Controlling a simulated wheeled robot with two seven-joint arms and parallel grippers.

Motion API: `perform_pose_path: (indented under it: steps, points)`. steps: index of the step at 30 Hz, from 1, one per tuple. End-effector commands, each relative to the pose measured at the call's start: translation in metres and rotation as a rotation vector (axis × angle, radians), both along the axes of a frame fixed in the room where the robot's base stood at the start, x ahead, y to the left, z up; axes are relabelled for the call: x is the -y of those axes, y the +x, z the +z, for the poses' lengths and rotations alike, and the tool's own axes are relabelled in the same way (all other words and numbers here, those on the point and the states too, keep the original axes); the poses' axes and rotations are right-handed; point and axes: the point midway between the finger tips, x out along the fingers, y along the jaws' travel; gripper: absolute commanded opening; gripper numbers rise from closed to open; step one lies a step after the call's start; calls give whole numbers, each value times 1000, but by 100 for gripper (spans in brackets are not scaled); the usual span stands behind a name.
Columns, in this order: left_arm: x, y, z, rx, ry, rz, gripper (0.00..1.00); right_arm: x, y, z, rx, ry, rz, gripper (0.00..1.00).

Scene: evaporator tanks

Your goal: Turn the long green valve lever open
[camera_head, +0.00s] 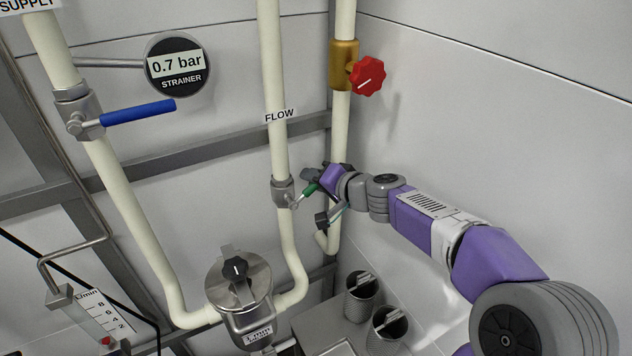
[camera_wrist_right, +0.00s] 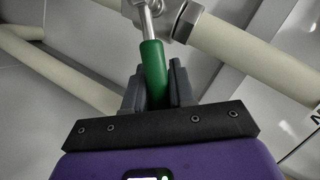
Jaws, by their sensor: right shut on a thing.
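The green valve lever (camera_head: 309,188) sits on a metal valve body (camera_head: 284,191) on the pipe labelled FLOW, in the middle of the head view. It points to the right and slightly up from the valve, across the pipe. My right gripper (camera_head: 313,185) is at the lever and is shut on it. In the right wrist view, the green sleeve (camera_wrist_right: 153,66) lies between the two grey fingers of my right gripper (camera_wrist_right: 160,88). The metal stem runs up from the sleeve to the valve (camera_wrist_right: 181,15). The far end of the sleeve is hidden by the gripper. My left gripper is not in view.
A blue lever (camera_head: 138,111) is on the left pipe, below a 0.7 bar strainer gauge (camera_head: 177,66). A red knob (camera_head: 367,76) is on the pipe behind. A strainer housing (camera_head: 238,283) and metal canisters (camera_head: 361,302) stand below. The right wall is bare.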

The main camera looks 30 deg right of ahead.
Motion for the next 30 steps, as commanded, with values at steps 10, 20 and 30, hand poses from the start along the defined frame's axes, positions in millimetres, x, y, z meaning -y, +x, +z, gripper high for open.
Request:
perform_pose_path:
  steps: [10,20,30]
  points:
    - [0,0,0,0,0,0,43,-1,0,3,2,-24,1,0]
    - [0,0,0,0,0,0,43,-1,0,3,0,-22,2,45]
    - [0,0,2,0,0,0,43,0,-5,5,0,-22,1,45]
